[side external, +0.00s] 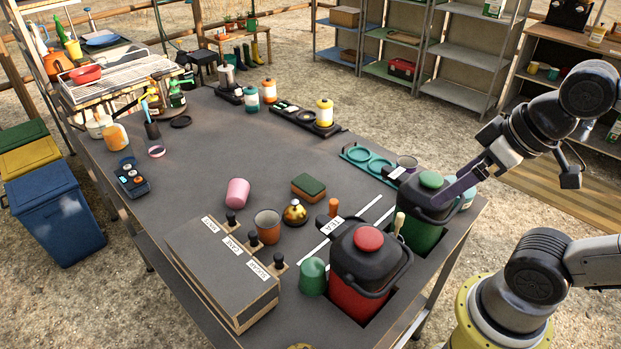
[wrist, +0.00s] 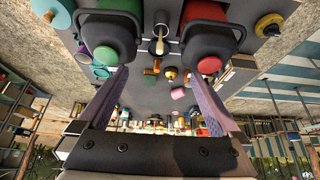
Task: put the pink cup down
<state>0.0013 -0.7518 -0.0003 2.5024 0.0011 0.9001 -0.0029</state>
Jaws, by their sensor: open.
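The pink cup (side external: 237,192) is on the grey table, left of the green-and-brown sponge. It looks tipped over rather than upright, but I cannot tell for sure. It also shows small in the wrist view (wrist: 178,93), beyond my fingers. My gripper (side external: 450,194) has purple fingers and is at the right side of the table, by the green canister (side external: 422,232), well away from the cup. In the wrist view my gripper (wrist: 157,75) has its fingers spread wide with nothing between them.
The red-lidded canister (side external: 368,262) stands in a cutout at the front right. A labelled wooden box (side external: 222,275) is at the front. A brown cup (side external: 267,226), a sponge (side external: 309,187) and a gold-topped bell-like object (side external: 295,213) are near the pink cup. The table's middle is clear.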

